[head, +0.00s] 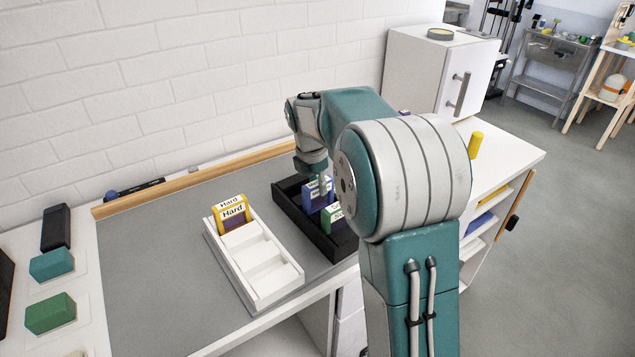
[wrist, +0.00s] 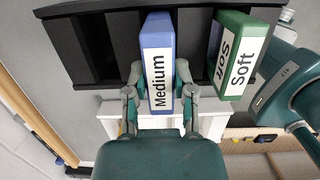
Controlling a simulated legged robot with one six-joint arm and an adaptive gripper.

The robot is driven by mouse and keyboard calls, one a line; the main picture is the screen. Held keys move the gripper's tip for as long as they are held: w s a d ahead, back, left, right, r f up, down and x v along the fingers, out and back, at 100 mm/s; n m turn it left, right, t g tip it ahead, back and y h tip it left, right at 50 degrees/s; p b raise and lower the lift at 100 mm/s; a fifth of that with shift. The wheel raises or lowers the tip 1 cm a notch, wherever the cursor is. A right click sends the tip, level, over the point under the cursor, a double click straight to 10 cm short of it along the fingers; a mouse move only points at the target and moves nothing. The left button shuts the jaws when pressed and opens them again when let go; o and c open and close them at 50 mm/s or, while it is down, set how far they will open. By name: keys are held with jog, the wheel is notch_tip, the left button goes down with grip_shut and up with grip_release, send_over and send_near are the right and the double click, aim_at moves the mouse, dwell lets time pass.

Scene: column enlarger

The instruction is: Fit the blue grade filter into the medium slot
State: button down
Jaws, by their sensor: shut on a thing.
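The blue filter (head: 315,199), labelled Medium, stands in the black tray (head: 290,213). In the wrist view, my gripper (wrist: 161,88) is shut on the blue filter (wrist: 157,50), one finger on each side. The filter still overlaps the black tray (wrist: 92,45); whether it is lifted at all cannot be told. The white slotted rack (head: 268,296) lies left of the tray in the head view. Its far slot holds a yellow filter (head: 233,216) labelled Hard; its other slots look empty. Slot labels other than Hard are not readable. In the head view my arm hides most of my gripper.
A green filter (wrist: 231,55), labelled Soft, stands tilted in the black tray beside the blue one. A wooden rail (head: 180,184) runs along the back of the grey mat (head: 150,270). Teal and green blocks lie at the left. The mat left of the rack is clear.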

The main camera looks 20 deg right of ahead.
jog(key=shift+f, duration=0.8)
jog(key=shift+c, duration=1.9)
grip_release()
jog(key=shift+r, duration=0.1)
jog(key=shift+s+a+r, duration=0.1)
jog(key=shift+a+r, duration=0.1)
jog(key=shift+r, duration=1.1)
jog(key=shift+a+r, duration=0.15)
jog(key=shift+r, duration=1.15)
jog(key=shift+s+a+r, duration=0.1)
jog(key=shift+a+r, duration=0.1)
jog(key=shift+r, duration=1.1)
